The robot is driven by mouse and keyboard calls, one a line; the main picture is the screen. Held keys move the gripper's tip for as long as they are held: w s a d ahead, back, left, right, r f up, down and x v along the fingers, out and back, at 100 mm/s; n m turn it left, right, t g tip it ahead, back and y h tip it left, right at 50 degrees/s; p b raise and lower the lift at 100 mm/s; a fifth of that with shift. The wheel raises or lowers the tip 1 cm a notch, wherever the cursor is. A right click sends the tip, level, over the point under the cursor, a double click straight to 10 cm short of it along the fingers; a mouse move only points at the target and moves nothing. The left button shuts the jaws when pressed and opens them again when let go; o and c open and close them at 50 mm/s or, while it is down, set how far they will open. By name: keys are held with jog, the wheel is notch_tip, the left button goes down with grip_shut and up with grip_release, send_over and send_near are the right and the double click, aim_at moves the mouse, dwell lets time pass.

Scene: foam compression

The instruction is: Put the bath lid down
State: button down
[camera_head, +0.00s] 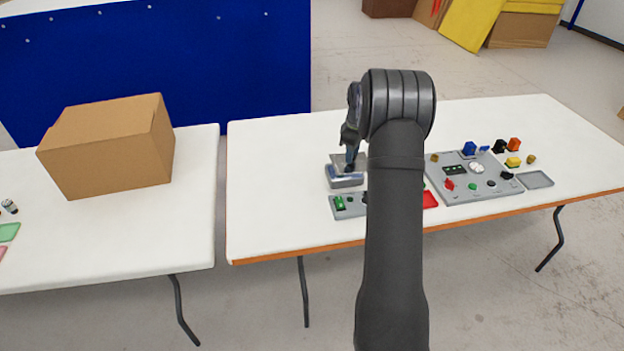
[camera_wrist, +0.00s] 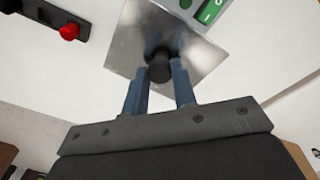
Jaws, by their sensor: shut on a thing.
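The bath lid (camera_wrist: 135,45) is a shiny grey metal square with a round black knob (camera_wrist: 160,72) in its middle. My gripper (camera_wrist: 159,68) is shut on the knob, one blue-grey finger on each side. In the head view my gripper (camera_head: 350,166) points down, with the grey lid (camera_head: 338,158) just under its tips. The bath (camera_head: 345,182), a small grey box with a bluish inside, stands on the table below the lid. Part of the bath's inside shows below the lid's near edge, so the lid appears held above it. My arm hides what lies to the right.
A control panel (camera_head: 347,208) with a green switch (camera_wrist: 212,10) sits just in front of the bath. A grey board (camera_head: 470,190) with several coloured parts and a small grey tray (camera_head: 535,180) lie to the right. The table (camera_head: 275,190) is clear on the left.

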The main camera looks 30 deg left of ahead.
aim_at(335, 163)
jog(key=s+a, duration=0.1)
jog(key=s+a+f, duration=0.1)
jog(key=s+a, duration=0.1)
jog(key=a, duration=0.1)
jog(key=shift+s+f, duration=0.35)
jog(key=s+a+f, duration=0.1)
jog(key=a+f, duration=0.1)
jog(key=a, duration=0.1)
jog(key=a+f, duration=0.2)
jog(key=a, duration=0.2)
jog(key=s+a+f, duration=0.1)
jog(key=a+f, duration=0.2)
jog(key=a, duration=0.1)
jog(key=shift+s+a, duration=0.1)
jog(key=shift+s, duration=0.2)
jog(key=shift+f, duration=1.95)
jog(key=c, duration=1.2)
grip_release()
jog(key=shift+o, duration=0.2)
notch_tip(335, 163, up, 12)
jog(key=s, duration=0.1)
jog(key=shift+d, duration=0.2)
jog(key=shift+s+f, duration=0.1)
